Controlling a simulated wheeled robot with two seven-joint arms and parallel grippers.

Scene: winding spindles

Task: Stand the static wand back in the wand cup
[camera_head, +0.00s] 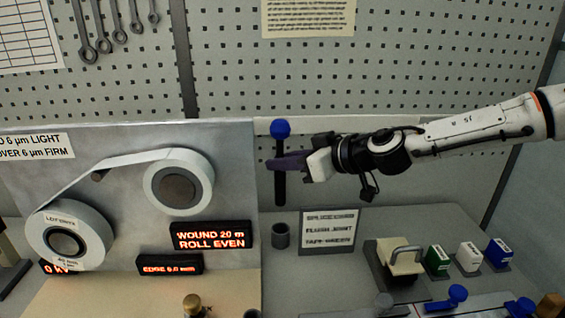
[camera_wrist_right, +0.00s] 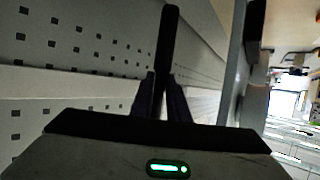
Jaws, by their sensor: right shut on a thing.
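The static wand (camera_head: 280,185) is a dark upright rod with a blue ball on its top end. My right gripper (camera_head: 279,163) is shut on the rod a little below the ball and holds it upright in the air. The rod (camera_wrist_right: 166,50) also shows between the fingers (camera_wrist_right: 164,95) in the right wrist view. The wand cup (camera_head: 280,236) is a small dark grey cylinder on the bench, below the wand. The wand's lower end appears above the cup, with a small gap in the picture. My left gripper is in neither view.
A panel with two tape rolls (camera_head: 178,188) and lit red displays (camera_head: 211,235) stands to the left. A sign (camera_head: 328,232) stands right of the cup. A beige-topped block with a handle (camera_head: 400,262) and green, white and blue boxes (camera_head: 468,257) are further right.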

